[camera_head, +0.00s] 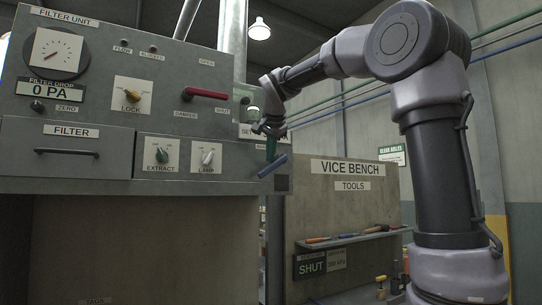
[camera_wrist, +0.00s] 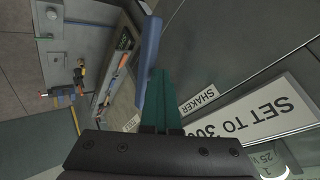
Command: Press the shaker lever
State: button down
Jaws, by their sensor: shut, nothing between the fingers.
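The shaker lever is a blue bar (camera_head: 272,165) sticking out at a slant by the right end of the filter unit's lower ledge. In the wrist view, the blue lever (camera_wrist: 149,60) runs lengthwise just left of my fingers. A label reading SHAKER (camera_wrist: 197,102) is on the panel to its right. My gripper (camera_head: 270,155) has its green fingers pointing down, with the tips just above the lever. In the wrist view, my gripper's fingers (camera_wrist: 162,74) are together with nothing between them. I cannot tell whether the tips touch the lever.
The filter unit (camera_head: 120,90) stands left, with a red damper handle (camera_head: 205,94) and several knobs. A SET TO sign (camera_wrist: 268,112) is close by my gripper. The vice bench panel (camera_head: 345,215) and tool shelf (camera_head: 350,238) are beyond, to the right.

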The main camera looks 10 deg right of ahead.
aim_at(270, 165)
jog(key=shift+f, duration=0.3)
jog(key=shift+r, duration=2.5)
jog(key=shift+r, duration=2.55)
jog(key=shift+r, duration=1.85)
